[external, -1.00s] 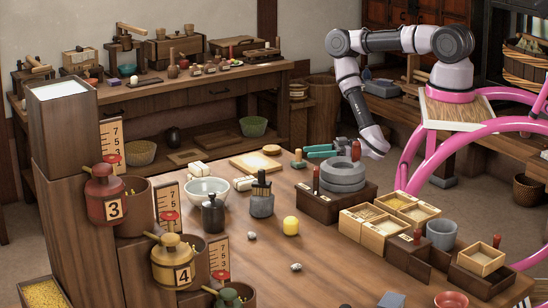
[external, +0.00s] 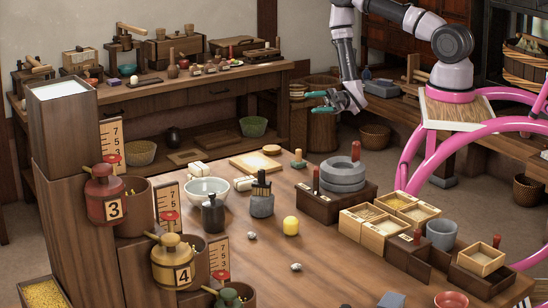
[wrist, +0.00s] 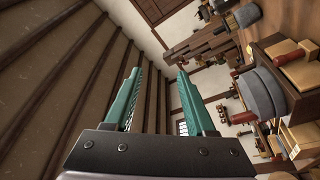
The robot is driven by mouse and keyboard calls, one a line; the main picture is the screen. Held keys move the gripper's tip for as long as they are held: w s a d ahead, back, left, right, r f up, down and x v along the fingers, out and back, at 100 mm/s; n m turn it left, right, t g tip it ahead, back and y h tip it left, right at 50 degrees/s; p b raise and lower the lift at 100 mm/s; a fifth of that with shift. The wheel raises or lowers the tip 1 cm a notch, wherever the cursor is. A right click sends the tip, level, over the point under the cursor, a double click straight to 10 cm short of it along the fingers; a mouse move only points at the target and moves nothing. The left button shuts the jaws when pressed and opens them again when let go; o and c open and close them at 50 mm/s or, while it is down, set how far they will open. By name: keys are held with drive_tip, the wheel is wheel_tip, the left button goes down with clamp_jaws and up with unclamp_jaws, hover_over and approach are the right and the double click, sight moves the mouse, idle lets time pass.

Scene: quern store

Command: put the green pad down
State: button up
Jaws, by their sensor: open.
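A small green pad (external: 299,165) with a wooden knob stands upright on the table, left of the stacked grey millstones, in the external view. My gripper (external: 308,102) is above and behind it, over the table's far side, with its teal fingers pointing left. The fingers are apart with nothing between them, as the wrist view also shows (wrist: 158,73). The gripper and the pad are clear of each other. I cannot make out the pad in the wrist view.
The grey millstones (external: 343,175) sit on a dark wooden base to the pad's right. A wooden board (external: 252,163) lies to its left.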

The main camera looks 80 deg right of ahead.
drive_tip(key=s+a+r+n+g+h, duration=0.2)
drive_tip(key=s+r+n+g, duration=0.6)
drive_tip(key=n, duration=0.5)
drive_tip(key=s+a+r+n+g+h, duration=0.25)
drive_tip(key=r+n+g, duration=0.25)
drive_tip(key=r+n, duration=0.7)
drive_tip(key=s+d+r+n+t+h, duration=0.4)
drive_tip(key=r+n, duration=0.3)
drive_tip(key=n, duration=0.3)
drive_tip(key=s+d+r+n+t+h, duration=0.5)
drive_tip(key=r+n, duration=0.3)
drive_tip(key=n, duration=0.3)
drive_tip(key=shift+s+d+r+t+h, duration=0.2)
drive_tip(key=shift+s+d+t+h, duration=0.1)
drive_tip(key=shift+s+d+h, duration=0.45)
